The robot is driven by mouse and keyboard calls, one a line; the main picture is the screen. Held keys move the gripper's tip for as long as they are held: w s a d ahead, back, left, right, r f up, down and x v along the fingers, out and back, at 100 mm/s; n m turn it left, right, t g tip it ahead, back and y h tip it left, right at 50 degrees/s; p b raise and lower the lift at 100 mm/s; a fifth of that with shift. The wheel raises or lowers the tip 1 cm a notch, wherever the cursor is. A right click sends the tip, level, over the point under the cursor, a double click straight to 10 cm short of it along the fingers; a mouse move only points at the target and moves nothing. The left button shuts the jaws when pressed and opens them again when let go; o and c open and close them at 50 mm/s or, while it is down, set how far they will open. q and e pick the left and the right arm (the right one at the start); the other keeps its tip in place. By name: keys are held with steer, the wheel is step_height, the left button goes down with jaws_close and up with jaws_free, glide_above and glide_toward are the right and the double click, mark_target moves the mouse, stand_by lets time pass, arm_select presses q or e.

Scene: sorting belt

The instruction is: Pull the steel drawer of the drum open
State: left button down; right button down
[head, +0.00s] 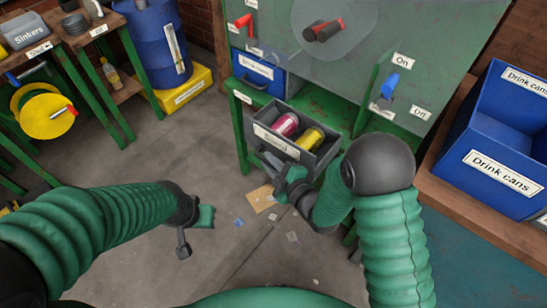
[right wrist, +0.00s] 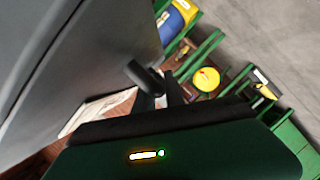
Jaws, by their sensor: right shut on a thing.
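The steel drawer (head: 305,163), dark grey with a white label on its front, stands pulled out from the drum's green frame. A pink-red can (head: 286,124) and a yellow can (head: 311,138) lie inside it. My right gripper (head: 270,163) is at the drawer's front, shut on its handle. In the right wrist view the grey drawer front (right wrist: 75,60) fills the left side and the dark handle (right wrist: 145,78) shows by the fingers. My left gripper (head: 195,232) is open and empty above the floor, away from the drawer.
A blue drawer (head: 259,75) sits behind on the left in the frame. Blue and red levers (head: 389,86) are on the drum's front. A blue drink-cans bin (head: 480,135) stands at right. The floor in front is clear apart from flat scraps.

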steer(key=shift+s+f, duration=0.1)
steer(key=shift+f, duration=0.1)
steer(key=c, duration=1.7)
jaws_free()
steer(key=shift+r, duration=0.1)
steer(key=p+v, duration=1)
steer(key=v, duration=0.6)
steer(key=shift+s+d, duration=0.2)
steer(key=shift+d, duration=0.1)
